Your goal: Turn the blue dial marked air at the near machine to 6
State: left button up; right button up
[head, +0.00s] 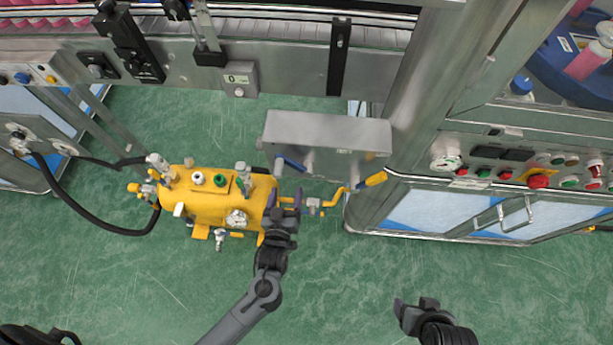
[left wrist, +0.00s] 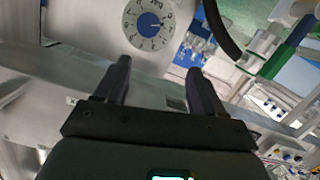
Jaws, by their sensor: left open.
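The blue dial (left wrist: 148,22) shows in the left wrist view, in a round pale scale with numbers on a grey metal panel (left wrist: 90,28). The lettering at the picture's top edge looks upside down, and the numbers are too small to read surely. My left gripper (left wrist: 158,68) is open, with its two fingers apart and nothing between them, short of the dial. In the head view, my left gripper (head: 284,198) is below the grey metal box (head: 328,130), near a blue part (head: 290,163); the dial face is hidden there. My right gripper (head: 414,308) is low right, away from the box.
A yellow tank (head: 205,208) with valves and fittings stands just left of my left gripper. A yellow-handled pipe (head: 340,195) runs to its right. A machine cabinet with buttons (head: 538,182) is at right, a conveyor (head: 290,60) at the top. Green floor (head: 330,290) is clear in front.

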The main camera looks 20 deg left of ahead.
pick_arm(q)
jog(key=w+f+t+y+b, duration=0.1)
jog(key=w+f+b, duration=0.2)
jog(key=w, duration=0.9)
jog(key=b, duration=0.3)
jog(key=shift+f+t, duration=0.15)
jog(key=shift+t, duration=0.25)
pick_arm(e)
notch_tip(320, 180, down, 8)
jog(key=shift+f, duration=0.15)
pick_arm(q)
jog(key=shift+d, duration=0.1)
